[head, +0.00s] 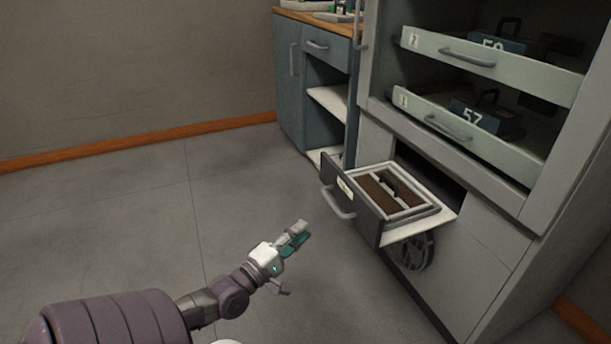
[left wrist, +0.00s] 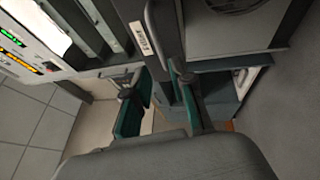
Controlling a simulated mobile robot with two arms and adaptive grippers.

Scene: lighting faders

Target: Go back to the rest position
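My left gripper (head: 299,234) is in the middle of the head view, over the grey floor and left of the open lower drawer. It holds nothing and is apart from the drawer. In the left wrist view, its two teal-padded fingers (left wrist: 155,80) stand apart with an empty gap between them. My right gripper is not in the head view.
The drawer (head: 341,186) juts from the grey cabinet (head: 480,233), with a brown-filled tray and dark handle inside. Above are pulled-out shelves (head: 426,113) with numbered cases. A blue cabinet (head: 291,88) stands behind. Floor at left is clear. Coloured indicators (left wrist: 15,65) show in the wrist view.

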